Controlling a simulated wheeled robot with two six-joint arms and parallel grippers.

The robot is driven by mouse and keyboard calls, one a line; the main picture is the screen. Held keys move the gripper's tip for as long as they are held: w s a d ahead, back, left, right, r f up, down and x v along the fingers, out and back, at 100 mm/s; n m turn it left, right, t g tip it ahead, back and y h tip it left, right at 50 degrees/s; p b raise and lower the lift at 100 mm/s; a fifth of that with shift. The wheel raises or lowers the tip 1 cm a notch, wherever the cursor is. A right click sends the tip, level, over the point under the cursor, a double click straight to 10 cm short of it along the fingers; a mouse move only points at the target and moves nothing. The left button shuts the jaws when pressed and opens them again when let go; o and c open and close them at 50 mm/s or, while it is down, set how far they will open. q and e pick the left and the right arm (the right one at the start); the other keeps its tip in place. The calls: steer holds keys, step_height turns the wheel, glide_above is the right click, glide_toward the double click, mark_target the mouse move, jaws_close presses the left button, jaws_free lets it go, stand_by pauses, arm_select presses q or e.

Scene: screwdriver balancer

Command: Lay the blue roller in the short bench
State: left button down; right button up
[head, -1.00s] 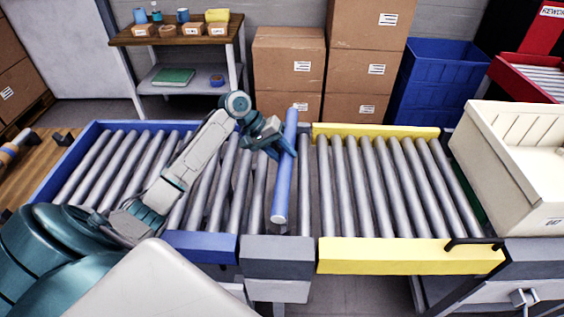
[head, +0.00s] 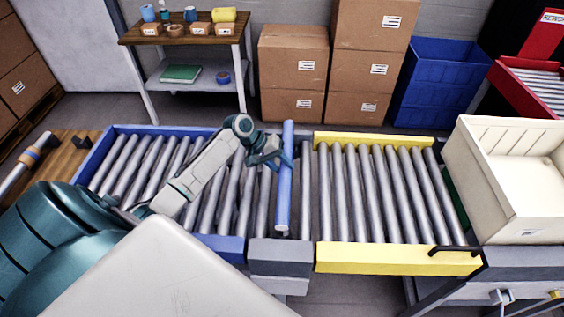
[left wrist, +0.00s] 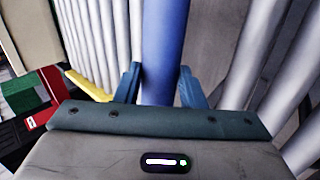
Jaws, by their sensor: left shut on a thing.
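The blue roller (head: 284,190) is in my left gripper (head: 280,157), which is shut around it near its far half. The roller lies lengthwise over the short bench (head: 280,250), the grey section between the blue and yellow conveyors, about in line with the grey rollers beside it. Its near end is close to the bench's grey front block; I cannot tell whether it touches. In the left wrist view the blue roller (left wrist: 164,40) runs between the two teal fingers (left wrist: 160,84). My right gripper is not in view.
A blue-framed conveyor (head: 215,245) lies left, and a yellow-framed one (head: 395,259) lies right. A cream bin (head: 515,185) stands at the far right. Cartons (head: 292,75) and a blue crate (head: 437,85) stand behind. A wooden table with a roller (head: 30,160) is at left.

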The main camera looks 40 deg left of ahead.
arm_select(q)
step_height(320, 180, down, 10)
steer(key=b, duration=0.7)
steer(key=shift+r, duration=0.25)
steer(key=shift+d, duration=0.1)
